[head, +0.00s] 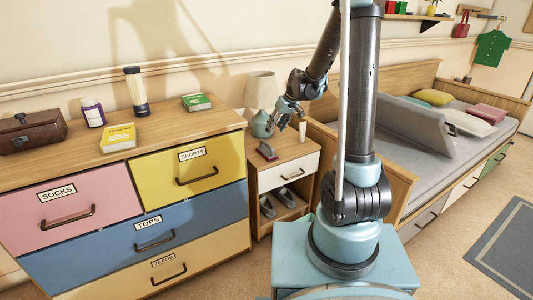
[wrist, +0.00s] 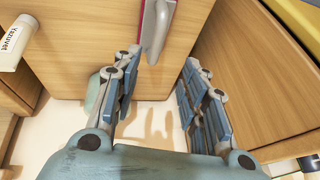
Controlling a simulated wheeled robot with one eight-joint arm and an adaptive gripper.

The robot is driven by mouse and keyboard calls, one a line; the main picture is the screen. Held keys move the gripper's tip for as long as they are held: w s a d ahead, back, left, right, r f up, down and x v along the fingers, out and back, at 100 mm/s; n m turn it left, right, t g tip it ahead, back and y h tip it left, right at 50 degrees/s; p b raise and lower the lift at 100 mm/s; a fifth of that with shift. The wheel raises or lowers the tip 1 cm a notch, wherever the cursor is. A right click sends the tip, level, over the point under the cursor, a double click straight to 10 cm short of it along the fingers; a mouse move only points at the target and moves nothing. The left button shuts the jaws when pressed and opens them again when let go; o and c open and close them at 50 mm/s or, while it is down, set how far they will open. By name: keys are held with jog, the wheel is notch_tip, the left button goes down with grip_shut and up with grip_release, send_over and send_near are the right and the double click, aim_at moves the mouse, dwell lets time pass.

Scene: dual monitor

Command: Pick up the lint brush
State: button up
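The lint brush, a grey handle on a dark red base, lies on top of the nightstand (head: 296,150) near its left side in the head view (head: 266,151). In the wrist view the brush (wrist: 155,25) shows at the top, cut off by the frame edge, beyond my fingertips and between their lines. My gripper (head: 284,119) hangs above the nightstand, apart from the brush. In the wrist view its two fingers (wrist: 160,72) are spread with nothing between them.
A lamp (head: 261,92) stands at the back of the nightstand. A white tube (wrist: 15,42) stands right of the brush in the head view (head: 302,131). The dresser (head: 225,118) is at the left, the bed (head: 405,178) at the right. Shoes (head: 290,197) sit on the lower shelf.

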aim_at(267, 143)
jog(key=x, duration=0.7)
jog(key=shift+w+x, duration=0.15)
jog(key=shift+x, duration=1.25)
jog(key=shift+w+x, duration=0.1)
jog(key=shift+x, duration=1.25)
jog(key=shift+r, duration=0.1)
grip_shut()
